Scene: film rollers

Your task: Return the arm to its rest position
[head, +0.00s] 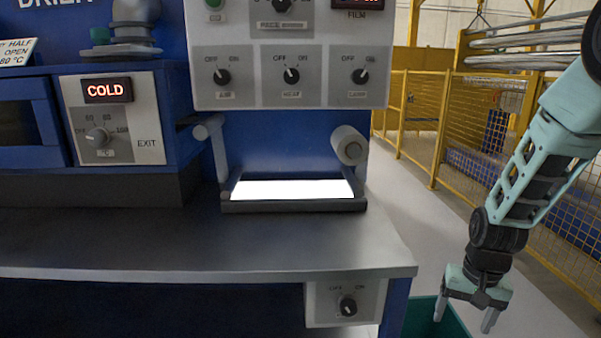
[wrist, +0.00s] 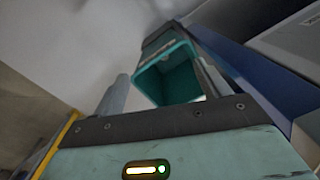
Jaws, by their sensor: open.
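My arm hangs down at the right side of the head view. My gripper (head: 463,315) points downward, open, with its two fingers apart and nothing between them. It is to the right of the bench end, in front of or over a green bin (head: 437,318) that shows partly at the bottom edge. The wrist view shows my gripper's two fingers (wrist: 160,92) apart, with the open green bin (wrist: 180,75) seen between and beyond them. I cannot tell the exact height of the gripper over the bin.
A grey bench top (head: 210,245) fills the left and middle, with its right end close to my gripper. A blue machine with a knob panel (head: 290,76) and a lit white plate (head: 292,189) stands on it. A yellow mesh fence (head: 480,150) stands behind my arm. Floor at right is clear.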

